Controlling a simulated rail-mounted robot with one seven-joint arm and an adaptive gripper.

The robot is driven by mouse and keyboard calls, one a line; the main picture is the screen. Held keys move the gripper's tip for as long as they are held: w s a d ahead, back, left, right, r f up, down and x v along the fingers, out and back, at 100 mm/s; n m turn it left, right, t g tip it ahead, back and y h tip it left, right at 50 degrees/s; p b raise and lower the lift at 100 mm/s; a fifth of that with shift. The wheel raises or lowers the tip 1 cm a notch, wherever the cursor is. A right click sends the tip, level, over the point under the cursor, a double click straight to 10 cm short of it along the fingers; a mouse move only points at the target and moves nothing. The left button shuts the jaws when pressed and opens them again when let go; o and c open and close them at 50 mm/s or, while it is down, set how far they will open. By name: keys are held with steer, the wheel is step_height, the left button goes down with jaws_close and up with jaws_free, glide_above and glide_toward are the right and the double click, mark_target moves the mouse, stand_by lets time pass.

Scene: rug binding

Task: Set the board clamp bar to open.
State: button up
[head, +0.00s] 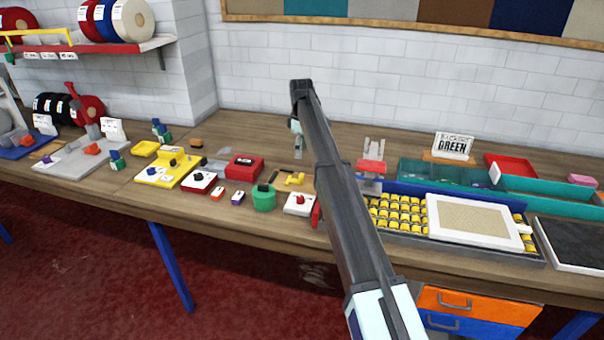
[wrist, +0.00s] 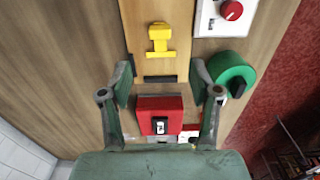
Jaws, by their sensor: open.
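A yellow T-shaped piece (wrist: 160,38) sits on a pale wooden board (wrist: 165,65) in the wrist view, with a dark strip (wrist: 160,79) across the board below it. The yellow piece also shows in the head view (head: 294,179). I take it for the board clamp bar, but cannot be sure; its setting is not readable. My gripper (wrist: 165,76) is open and empty above the bench, its fingers either side of the dark strip in the picture, with the yellow piece beyond the tips. In the head view my gripper (head: 297,138) is partly hidden by my arm.
A red box (wrist: 160,116) with a small dark-and-white switch shows between the fingers. A green round thing (wrist: 230,70) and a white box with a red knob (wrist: 222,16) lie to the right. In the head view, yellow spools (head: 400,212) and a white frame (head: 470,203) stand right of my arm.

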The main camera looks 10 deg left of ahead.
mark_target(301, 175)
step_height(301, 175, down, 12)
steer(key=p, duration=0.2)
steer(key=shift+r+p, duration=0.15)
steer(key=shift+p, duration=0.2)
jaws_close()
